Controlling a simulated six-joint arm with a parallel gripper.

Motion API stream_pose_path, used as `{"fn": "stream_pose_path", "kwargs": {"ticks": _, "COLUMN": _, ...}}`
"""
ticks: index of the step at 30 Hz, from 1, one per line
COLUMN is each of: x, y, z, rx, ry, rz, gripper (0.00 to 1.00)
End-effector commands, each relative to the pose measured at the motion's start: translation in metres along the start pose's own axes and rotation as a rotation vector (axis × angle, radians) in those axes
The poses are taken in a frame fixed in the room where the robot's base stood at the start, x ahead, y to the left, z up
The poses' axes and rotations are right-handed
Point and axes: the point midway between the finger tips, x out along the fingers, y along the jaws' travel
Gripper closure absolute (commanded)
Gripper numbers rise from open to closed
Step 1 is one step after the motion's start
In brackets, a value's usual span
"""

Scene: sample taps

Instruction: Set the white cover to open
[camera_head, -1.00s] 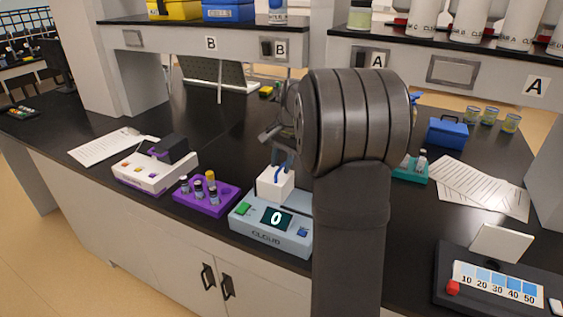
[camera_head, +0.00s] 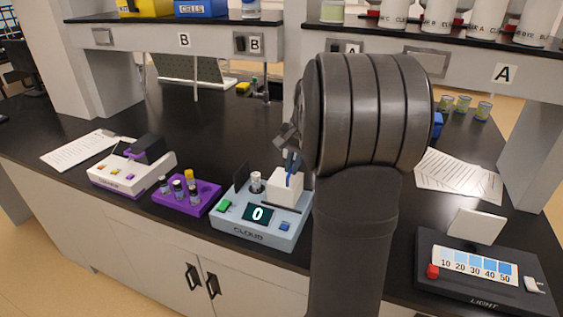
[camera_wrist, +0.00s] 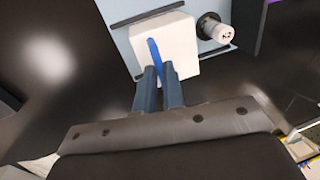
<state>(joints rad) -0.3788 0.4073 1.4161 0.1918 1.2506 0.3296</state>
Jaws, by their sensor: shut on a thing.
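The white cover (camera_head: 283,187) is a box-shaped block on the right part of the pale blue CLOUD device (camera_head: 240,235). In the wrist view the cover (camera_wrist: 180,52) has a blue handle (camera_wrist: 154,50) on top. My gripper (camera_wrist: 160,78) is shut on this handle; its tips (camera_head: 291,163) show above the cover in the head view. A vial with a white cap (camera_head: 256,178) stands uncovered just left of the cover. The cap also shows in the wrist view (camera_wrist: 224,34), apart from the cover. The device's display (camera_head: 258,214) reads 0.
A purple rack (camera_head: 205,197) with several vials stands left of the device, and a white instrument (camera_head: 115,178) is beyond it. A black LIGHT unit (camera_head: 440,285) is at right. My arm hides the bench just right of the device.

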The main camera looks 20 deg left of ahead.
Motion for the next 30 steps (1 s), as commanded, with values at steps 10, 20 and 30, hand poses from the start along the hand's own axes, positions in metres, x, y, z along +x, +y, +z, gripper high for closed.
{"fn": "stream_pose_path", "kwargs": {"ticks": 10, "x": -0.001, "y": -0.001, "z": -0.001, "rx": 0.0, "ry": 0.004, "rz": -0.001, "gripper": 0.69}}
{"fn": "stream_pose_path", "kwargs": {"ticks": 20, "x": -0.003, "y": -0.001, "z": -0.001, "rx": 0.0, "ry": 0.003, "rz": -0.001, "gripper": 0.69}}
{"fn": "stream_pose_path", "kwargs": {"ticks": 30, "x": -0.065, "y": -0.001, "z": -0.001, "rx": -0.001, "ry": 0.008, "rz": -0.003, "gripper": 0.69}}
